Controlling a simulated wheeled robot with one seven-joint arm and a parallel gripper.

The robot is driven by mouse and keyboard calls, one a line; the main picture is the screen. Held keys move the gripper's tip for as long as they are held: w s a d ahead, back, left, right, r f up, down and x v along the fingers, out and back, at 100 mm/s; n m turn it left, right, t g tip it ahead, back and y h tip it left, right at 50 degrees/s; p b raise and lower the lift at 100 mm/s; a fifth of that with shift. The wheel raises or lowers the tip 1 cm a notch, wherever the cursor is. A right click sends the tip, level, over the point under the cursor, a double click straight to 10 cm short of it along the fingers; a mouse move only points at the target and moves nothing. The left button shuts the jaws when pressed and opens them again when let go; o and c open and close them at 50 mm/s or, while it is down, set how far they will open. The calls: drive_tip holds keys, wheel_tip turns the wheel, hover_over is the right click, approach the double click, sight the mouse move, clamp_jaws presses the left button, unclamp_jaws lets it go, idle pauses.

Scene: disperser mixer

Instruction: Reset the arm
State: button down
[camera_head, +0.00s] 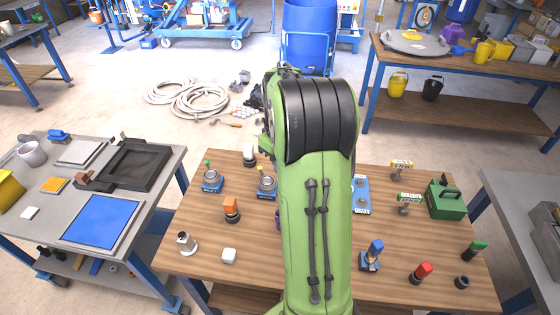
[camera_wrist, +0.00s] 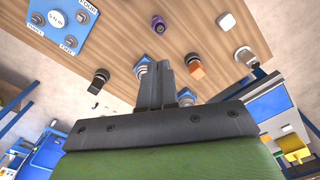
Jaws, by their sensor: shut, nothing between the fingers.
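My green arm (camera_head: 318,200) rises through the middle of the camera_head view, with a black ribbed joint at its top. My gripper is hidden behind the arm there. In the camera_wrist view my gripper (camera_wrist: 158,82) shows with its two dark fingers together and nothing between them. Seen past the fingers, the wooden table (camera_wrist: 150,35) appears at a tilt. The fingers look apart from the things on it, though their exact distance is hard to tell.
The wooden table (camera_head: 200,262) holds an orange-topped block (camera_head: 231,210), a white cube (camera_head: 229,255), a blue switch block (camera_head: 371,256), a red-topped knob (camera_head: 420,272) and a green box (camera_head: 445,200). A grey side table (camera_head: 150,190) stands left. Coiled hose (camera_head: 190,100) lies on the floor behind.

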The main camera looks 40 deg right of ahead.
drive_tip(key=shift+r, duration=0.1)
idle(0.4)
drive_tip(key=s+a+r+t+h, duration=0.1)
drive_tip(key=s+a+r, duration=0.25)
drive_tip(key=a, duration=0.35)
drive_tip(key=s+a+r+t, duration=0.2)
drive_tip(key=a+r, duration=0.3)
drive_tip(key=a, duration=0.3)
drive_tip(key=s+a+t+y, duration=0.1)
drive_tip(key=s+a+t, duration=0.1)
drive_tip(key=s+a, duration=0.6)
drive_tip(key=shift+s+t, duration=0.3)
drive_tip(key=shift+s, duration=0.75)
